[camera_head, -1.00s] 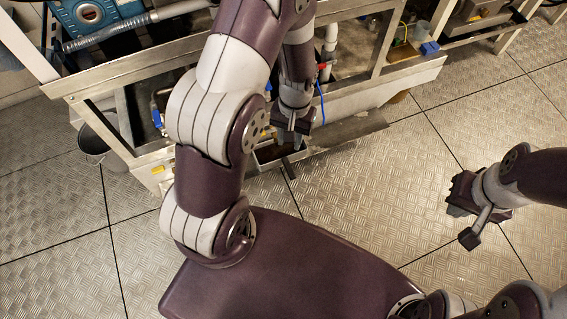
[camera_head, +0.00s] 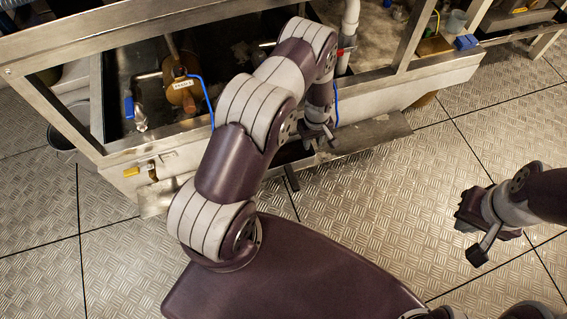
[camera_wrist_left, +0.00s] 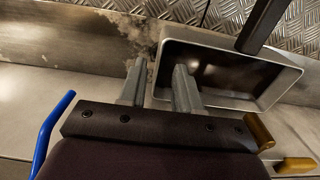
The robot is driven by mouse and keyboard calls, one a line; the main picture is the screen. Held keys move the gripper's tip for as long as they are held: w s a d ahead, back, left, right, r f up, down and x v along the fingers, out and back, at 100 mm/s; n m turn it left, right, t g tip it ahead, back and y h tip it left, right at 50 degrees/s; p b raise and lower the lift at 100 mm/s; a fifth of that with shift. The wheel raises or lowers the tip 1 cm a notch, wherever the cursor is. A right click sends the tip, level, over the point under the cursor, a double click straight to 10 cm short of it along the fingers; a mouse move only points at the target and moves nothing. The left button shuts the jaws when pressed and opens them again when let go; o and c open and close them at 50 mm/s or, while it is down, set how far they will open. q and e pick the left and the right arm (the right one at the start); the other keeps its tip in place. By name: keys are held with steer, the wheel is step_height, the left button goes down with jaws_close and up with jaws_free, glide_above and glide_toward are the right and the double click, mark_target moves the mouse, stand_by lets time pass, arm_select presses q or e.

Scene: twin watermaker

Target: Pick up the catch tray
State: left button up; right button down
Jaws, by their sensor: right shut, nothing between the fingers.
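The catch tray (camera_wrist_left: 232,78) is a rectangular pan with a pale rim, a dark inside and a dark bar handle at its far side in the left wrist view. In the head view the tray (camera_head: 285,156) shows only partly at the foot of the steel frame, behind my left arm. My left gripper (camera_wrist_left: 159,84) is open at the tray's left end. One finger appears over the tray's inside and the other outside that wall; contact cannot be told. The left gripper also shows in the head view (camera_head: 318,137). My right gripper (camera_head: 470,212) is shut and empty above the floor.
The steel frame (camera_head: 160,150) of the machine runs behind the tray, with blue tubes and a brass-coloured pump (camera_head: 180,92) inside. A bucket (camera_head: 65,140) stands at the left. A yellow-handled valve (camera_head: 132,171) sits on the front. The plate floor (camera_head: 390,200) is clear.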

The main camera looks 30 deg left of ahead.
mark_target(311, 154)
arm_select(q)
step_height(311, 154, down, 5)
steer(key=b, duration=0.3)
steer(key=shift+w, duration=0.15)
steer(key=shift+r, duration=0.2)
jaws_close()
